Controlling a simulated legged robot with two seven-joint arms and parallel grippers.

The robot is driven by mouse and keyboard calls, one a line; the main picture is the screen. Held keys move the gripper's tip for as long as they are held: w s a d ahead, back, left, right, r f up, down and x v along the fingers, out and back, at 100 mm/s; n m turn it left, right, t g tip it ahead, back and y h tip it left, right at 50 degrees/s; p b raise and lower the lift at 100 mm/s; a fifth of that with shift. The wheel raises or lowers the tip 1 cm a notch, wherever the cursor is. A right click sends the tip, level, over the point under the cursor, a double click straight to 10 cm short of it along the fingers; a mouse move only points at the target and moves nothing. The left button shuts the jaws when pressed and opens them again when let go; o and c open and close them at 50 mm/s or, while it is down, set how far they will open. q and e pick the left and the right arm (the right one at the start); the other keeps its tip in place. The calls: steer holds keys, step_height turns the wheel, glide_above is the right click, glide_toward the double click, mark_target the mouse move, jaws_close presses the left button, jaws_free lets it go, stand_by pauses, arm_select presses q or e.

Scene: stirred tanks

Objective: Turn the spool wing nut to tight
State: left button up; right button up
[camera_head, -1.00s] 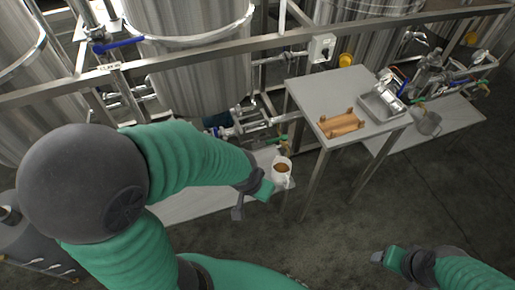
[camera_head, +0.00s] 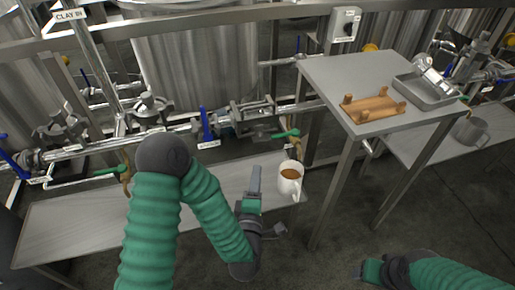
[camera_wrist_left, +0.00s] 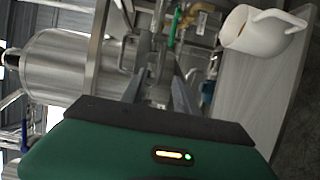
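The steel pipework with a spool-like section (camera_head: 248,113) runs along the tank's front in the head view. I cannot pick out the wing nut for certain; it is too small. My left gripper (camera_head: 256,170) is in front of and below this section, over the low bench, pointing at the pipework. In the left wrist view its two fingers (camera_wrist_left: 162,85) stand apart, with blurred steel fittings beyond the gap and nothing held. My right gripper (camera_head: 358,270) is at the lower right over the floor, away from the pipework; its fingers are too small to read.
A white mug (camera_head: 290,180) of brown liquid stands on the low bench (camera_head: 80,222), close right of my left gripper. Blue (camera_head: 207,125) and green (camera_head: 286,134) valve handles stick out nearby. The higher table (camera_head: 335,75) holds a wooden rack (camera_head: 374,108) and metal tray (camera_head: 428,92).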

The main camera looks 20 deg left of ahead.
mark_target(262, 138)
arm_select(q)
steer(key=b+x, duration=0.1)
steer(key=x, duration=0.3)
steer(key=b+x, duration=0.1)
steer(key=x, duration=0.9)
steer(key=shift+f+b, duration=0.25)
steer(key=shift+b, duration=0.15)
steer(key=shift+w+a+r, duration=0.1)
steer(key=shift+w, duration=0.35)
jaws_close()
